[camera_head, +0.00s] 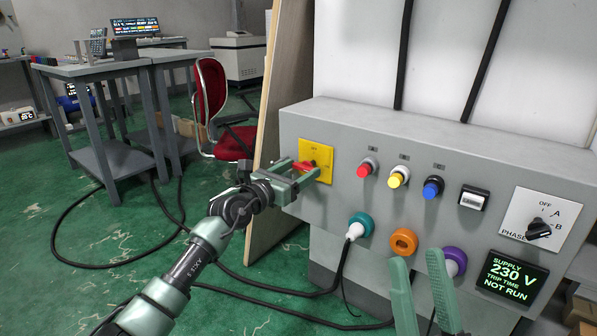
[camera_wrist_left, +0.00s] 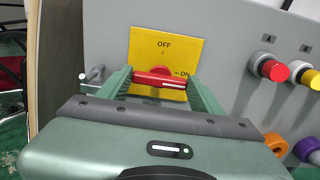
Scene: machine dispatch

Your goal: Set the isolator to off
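The isolator is a yellow plate (camera_head: 322,149) at the left end of the grey panel; it also shows in the left wrist view (camera_wrist_left: 165,54). It is marked OFF at the top and ON at the right. Its red handle (camera_wrist_left: 160,80) lies roughly horizontal, one end towards ON. My left gripper (camera_head: 298,172) is at the isolator, its fingers spread with one at each end of the handle (camera_wrist_left: 160,84). Whether they press on it is unclear. My right gripper (camera_head: 417,258) is open and empty in front of the panel's lower edge.
Red (camera_head: 368,167), yellow (camera_head: 398,176) and blue (camera_head: 433,187) buttons sit right of the isolator. Teal (camera_head: 361,224), orange (camera_head: 403,241) and purple (camera_head: 455,260) sockets lie below. A phase selector (camera_head: 540,229) and supply display (camera_head: 510,277) are at right. A wooden board edge (camera_head: 283,80) stands left.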

